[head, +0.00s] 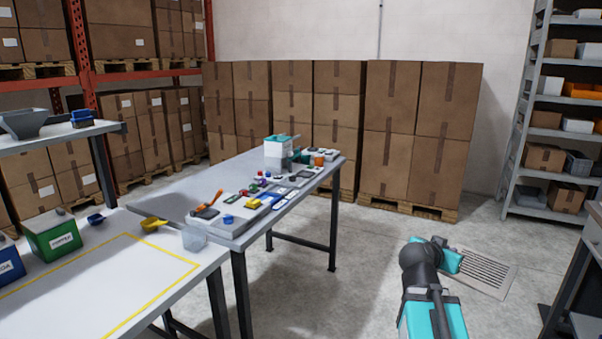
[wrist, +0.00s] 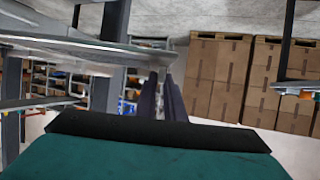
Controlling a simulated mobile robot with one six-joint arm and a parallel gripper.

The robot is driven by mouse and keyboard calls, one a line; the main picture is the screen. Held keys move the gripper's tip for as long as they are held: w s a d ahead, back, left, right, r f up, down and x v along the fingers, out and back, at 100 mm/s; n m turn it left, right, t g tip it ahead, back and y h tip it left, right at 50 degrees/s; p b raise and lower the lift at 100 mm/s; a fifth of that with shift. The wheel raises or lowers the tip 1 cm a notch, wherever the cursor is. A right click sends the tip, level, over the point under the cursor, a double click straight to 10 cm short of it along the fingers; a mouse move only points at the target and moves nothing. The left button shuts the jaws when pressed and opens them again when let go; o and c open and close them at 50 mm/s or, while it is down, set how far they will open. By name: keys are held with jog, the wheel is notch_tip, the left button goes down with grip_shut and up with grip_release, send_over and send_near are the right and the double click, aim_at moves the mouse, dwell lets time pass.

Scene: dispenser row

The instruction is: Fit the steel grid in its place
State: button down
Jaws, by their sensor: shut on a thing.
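The steel grid (head: 487,272) is a flat grey plate with rows of slots, at the lower right of the head view. My gripper (head: 459,262) is at its left edge and shut on it. The grid lies about level, with the floor behind it. In the wrist view, a grey plate edge, which looks like the grid (wrist: 85,42), runs in from the left to my dark fingers (wrist: 163,78). The fingertips are partly hidden in both views. I cannot make out the grid's place in either view.
A grey table (head: 170,205) with many small items stands mid-left. A white bench (head: 90,290) with a yellow outline and a green bin (head: 53,234) is nearer. Stacked cartons (head: 390,130) line the back. A shelf rack (head: 520,130) stands right. Floor between is clear.

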jog(key=w+a+r+n+t+y, duration=0.1)
jog(key=w+a+n+y, duration=0.2)
jog(key=a, duration=0.6)
jog(key=w+a+r+n+t+y+p, duration=0.1)
jog(key=w+a+r+n+t+y, duration=0.1)
jog(key=a, duration=0.7)
jog(key=w+a+r+n+t+y, duration=0.1)
jog(key=w+a+n+y, duration=0.3)
jog(key=a, duration=0.5)
jog(key=shift+w+r+n+t+y, duration=0.15)
jog(key=shift+w+n+t+y, duration=0.2)
jog(key=shift+w+y, duration=0.35)
jog(key=shift+w, duration=0.1)
jog(key=shift+r+p, duration=0.15)
jog(key=shift+p, duration=0.15)
notch_tip(320, 180, up, 17)
jog(key=p, duration=1.6)
jog(key=shift+p, duration=0.4)
jog(key=shift+f, duration=0.2)
